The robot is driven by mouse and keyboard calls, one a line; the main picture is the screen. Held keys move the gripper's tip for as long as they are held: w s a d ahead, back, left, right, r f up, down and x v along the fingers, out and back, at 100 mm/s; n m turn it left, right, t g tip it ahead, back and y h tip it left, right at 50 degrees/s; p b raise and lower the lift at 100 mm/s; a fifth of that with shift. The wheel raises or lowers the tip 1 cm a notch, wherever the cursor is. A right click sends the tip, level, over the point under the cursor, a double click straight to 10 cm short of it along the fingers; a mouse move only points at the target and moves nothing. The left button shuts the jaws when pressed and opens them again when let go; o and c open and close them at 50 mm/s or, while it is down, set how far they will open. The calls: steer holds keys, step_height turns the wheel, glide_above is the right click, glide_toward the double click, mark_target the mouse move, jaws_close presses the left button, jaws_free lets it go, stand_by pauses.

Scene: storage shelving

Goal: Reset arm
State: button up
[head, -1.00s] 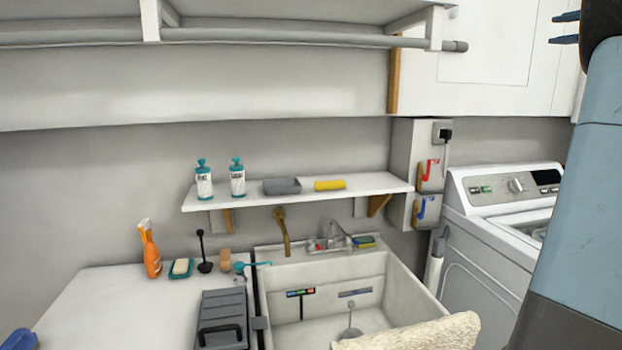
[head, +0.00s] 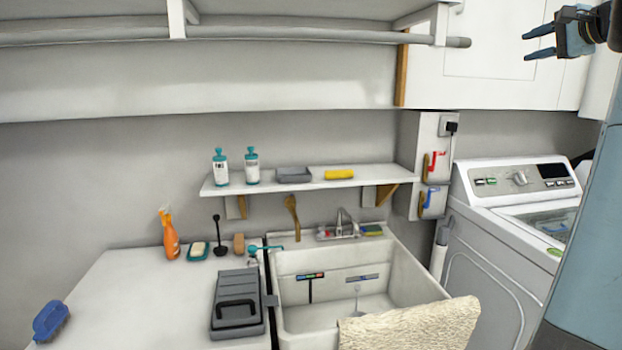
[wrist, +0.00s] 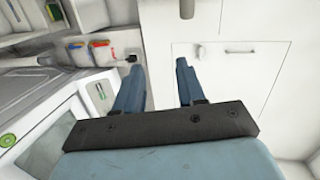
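My gripper (head: 541,43) is at the upper right of the head view, raised in front of the white wall cabinet (head: 490,65). Its two blue fingers point left and stand apart with nothing between them. In the wrist view my gripper (wrist: 182,82) also shows its two fingers spread, with a clear gap and a white cabinet front (wrist: 225,75) beyond. My arm fills the right edge of the head view.
A sink (head: 405,275) with a beige towel (head: 410,325) over its front edge is below. A shelf (head: 310,180) holds two bottles, a grey tray and a yellow item. A washing machine (head: 500,250) stands at right. A counter (head: 130,300) is at left.

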steer(key=s+a+f+n+g, duration=0.35)
steer(key=a+f, duration=0.45)
steer(key=a, duration=0.3)
steer(key=s+a+f+n+g, duration=0.3)
steer(key=s+a+f, duration=0.3)
steer(key=a, duration=0.6)
steer(key=s+a+f+n+g+h, duration=0.1)
steer(key=s+a+f+n, duration=0.3)
steer(key=s+f, duration=0.4)
steer(key=s+a+f+n+g+h, duration=0.2)
steer(key=s+a+f+n, duration=0.2)
steer(key=s+f, duration=0.4)
step_height(320, 180, down, 4)
steer(key=shift+r+h, duration=0.2)
steer(key=shift+h, duration=0.2)
